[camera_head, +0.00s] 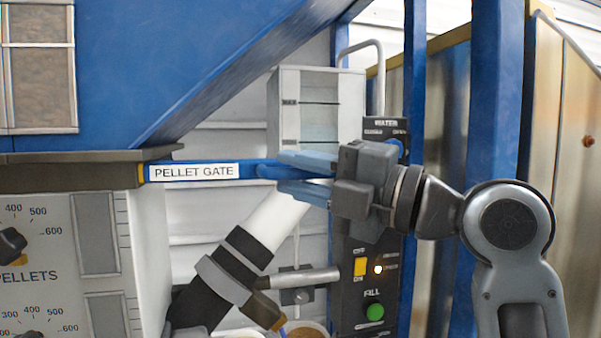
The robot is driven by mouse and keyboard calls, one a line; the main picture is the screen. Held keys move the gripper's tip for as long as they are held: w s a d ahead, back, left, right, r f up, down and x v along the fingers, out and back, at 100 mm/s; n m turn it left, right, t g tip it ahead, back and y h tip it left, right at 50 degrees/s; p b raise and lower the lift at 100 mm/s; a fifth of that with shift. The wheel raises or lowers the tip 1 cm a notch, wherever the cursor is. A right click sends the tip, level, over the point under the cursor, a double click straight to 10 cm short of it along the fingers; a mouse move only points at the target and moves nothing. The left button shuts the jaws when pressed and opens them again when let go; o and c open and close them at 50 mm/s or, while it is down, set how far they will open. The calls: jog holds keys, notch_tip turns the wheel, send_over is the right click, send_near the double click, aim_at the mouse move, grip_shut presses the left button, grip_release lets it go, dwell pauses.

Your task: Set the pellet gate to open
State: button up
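The pellet gate (160,171) is a blue slide bar with a white "PELLET GATE" label (194,172), sticking out to the right from under the blue hopper. Its blue grip end (262,171) reaches in between the light-blue fingers of my gripper (282,172). One finger shows above the grip end and one below it. I cannot tell whether they press on it. The part of the grip end nearest the palm is partly hidden by the fingers.
The blue hopper (200,60) slopes above the gate, with a dark ledge (70,170) beneath it. A control box with a water switch and a green fill button (375,311) is behind my wrist. Blue posts (495,100) stand at right.

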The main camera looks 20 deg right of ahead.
grip_shut()
jog(key=d+b, duration=0.5)
jog(key=d, duration=0.2)
jog(key=shift+s+d, duration=0.2)
jog(key=shift+s, duration=0.05)
jog(key=shift+o, duration=0.7)
grip_release()
jog(key=shift+d, duration=0.2)
jog(key=shift+o, duration=0.8)
jog(key=shift+a, duration=0.1)
